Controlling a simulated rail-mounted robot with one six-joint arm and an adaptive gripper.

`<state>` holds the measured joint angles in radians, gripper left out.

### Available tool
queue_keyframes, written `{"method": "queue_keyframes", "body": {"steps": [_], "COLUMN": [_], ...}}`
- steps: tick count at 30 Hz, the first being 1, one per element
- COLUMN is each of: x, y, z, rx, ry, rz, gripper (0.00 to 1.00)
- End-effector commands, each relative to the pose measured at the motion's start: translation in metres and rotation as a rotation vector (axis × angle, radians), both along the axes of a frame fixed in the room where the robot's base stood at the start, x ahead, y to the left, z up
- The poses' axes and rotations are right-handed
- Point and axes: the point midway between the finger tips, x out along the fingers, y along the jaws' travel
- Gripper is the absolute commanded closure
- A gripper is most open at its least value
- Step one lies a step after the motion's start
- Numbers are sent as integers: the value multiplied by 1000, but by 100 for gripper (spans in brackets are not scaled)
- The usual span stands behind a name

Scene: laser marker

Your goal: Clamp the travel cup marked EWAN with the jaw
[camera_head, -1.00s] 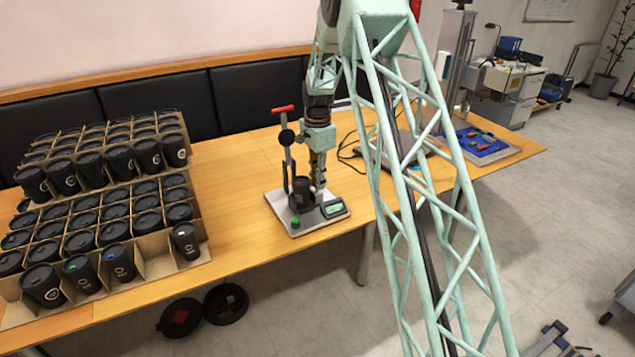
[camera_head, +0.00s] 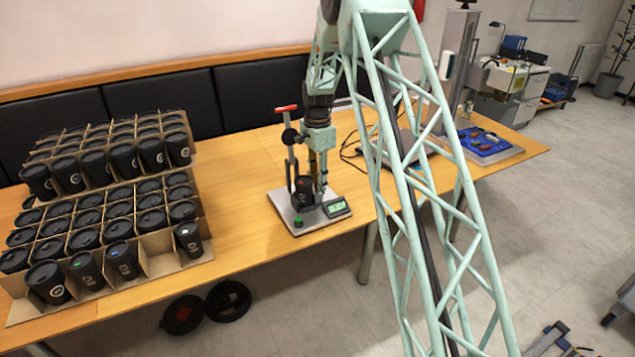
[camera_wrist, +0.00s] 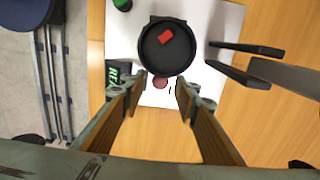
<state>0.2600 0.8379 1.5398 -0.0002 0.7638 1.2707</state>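A black travel cup (camera_head: 304,188) with a dark lid stands upright on the white base plate of a bench fixture (camera_head: 284,212). In the wrist view its round lid (camera_wrist: 167,60) carries a red square. No name is readable on it. My gripper (camera_head: 319,183) is over the plate, close beside the cup. In the wrist view my gripper (camera_wrist: 163,83) is open, its fingers apart, with the lid just beyond the fingertips. A small red disc (camera_wrist: 160,83) shows between the fingertips. The fixture's lever has a red handle (camera_head: 286,108).
A green-lit display (camera_head: 337,207) and a green button (camera_head: 298,220) are on the plate. Cartons of black cups (camera_head: 165,266) fill the table's left. A blue tray (camera_head: 487,146) lies at the right. Clear tabletop lies left of the fixture.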

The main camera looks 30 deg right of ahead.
Motion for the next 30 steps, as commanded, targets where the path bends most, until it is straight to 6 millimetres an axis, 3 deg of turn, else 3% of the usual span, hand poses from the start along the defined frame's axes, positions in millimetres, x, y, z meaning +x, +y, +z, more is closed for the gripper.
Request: {"method": "queue_keyframes", "body": {"steps": [14,30], "x": [1,1], "y": [0,0], "z": [12,84], "rx": [0,-1], "ry": [-2,-2], "rz": [0,0], "gripper": [72,72]}}
